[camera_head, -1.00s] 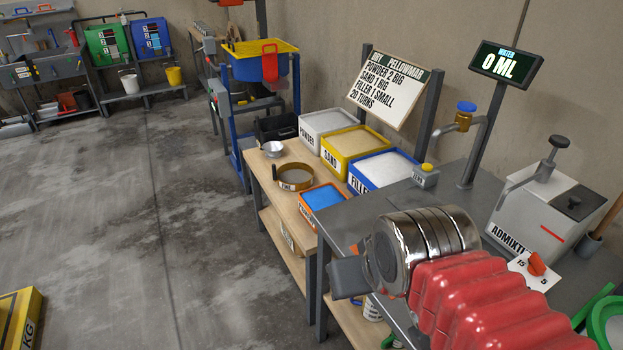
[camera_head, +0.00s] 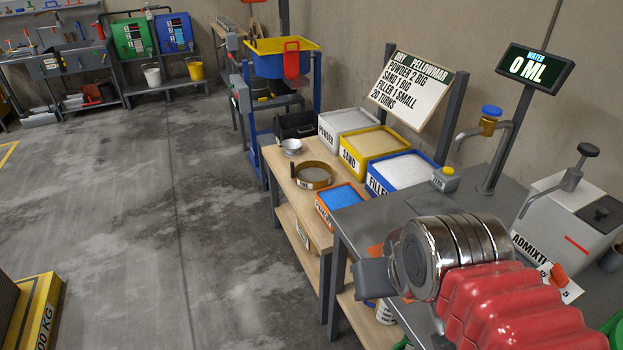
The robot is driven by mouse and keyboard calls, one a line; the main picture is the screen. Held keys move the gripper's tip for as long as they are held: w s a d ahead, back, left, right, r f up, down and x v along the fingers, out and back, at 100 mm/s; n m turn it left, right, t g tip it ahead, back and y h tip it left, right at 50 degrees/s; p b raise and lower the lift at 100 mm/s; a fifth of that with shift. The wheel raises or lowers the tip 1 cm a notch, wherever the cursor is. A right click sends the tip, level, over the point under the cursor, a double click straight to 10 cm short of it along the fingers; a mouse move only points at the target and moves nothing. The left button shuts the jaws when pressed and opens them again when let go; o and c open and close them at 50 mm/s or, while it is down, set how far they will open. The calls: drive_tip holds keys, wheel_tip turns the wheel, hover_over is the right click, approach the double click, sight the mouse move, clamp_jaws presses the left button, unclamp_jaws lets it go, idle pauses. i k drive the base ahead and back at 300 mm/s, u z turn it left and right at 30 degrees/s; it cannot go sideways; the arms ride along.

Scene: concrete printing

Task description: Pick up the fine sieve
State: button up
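A round sieve (camera_head: 318,185) with a brown rim and a small label on its front lies on the wooden bench (camera_head: 284,186). The label is too small to read surely. It lies between a small metal bowl and an orange tray with blue contents. My arm comes in from the lower right, with its red sleeve and shiny metal wrist. My gripper (camera_head: 374,278) shows as a dark grey block at the wrist's left end, in front of the bench and apart from the sieve. Its fingers cannot be made out, so its opening is hidden.
The metal bowl (camera_head: 291,147) and orange tray (camera_head: 341,198) flank the sieve. Powder (camera_head: 340,134), sand (camera_head: 357,163) and filler (camera_head: 383,188) bins stand behind. A grey table (camera_head: 420,200) with a water tap (camera_head: 489,126) is at right. Open floor (camera_head: 200,220) lies left.

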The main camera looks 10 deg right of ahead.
sight(317, 186)
drive_tip(key=u, duration=0.5)
drive_tip(key=i, duration=0.7)
drive_tip(key=u, duration=0.85)
drive_tip(key=i, duration=1.5)
drive_tip(key=z, duration=0.75)
drive_tip(key=i, duration=0.8)
drive_tip(key=z, duration=0.6)
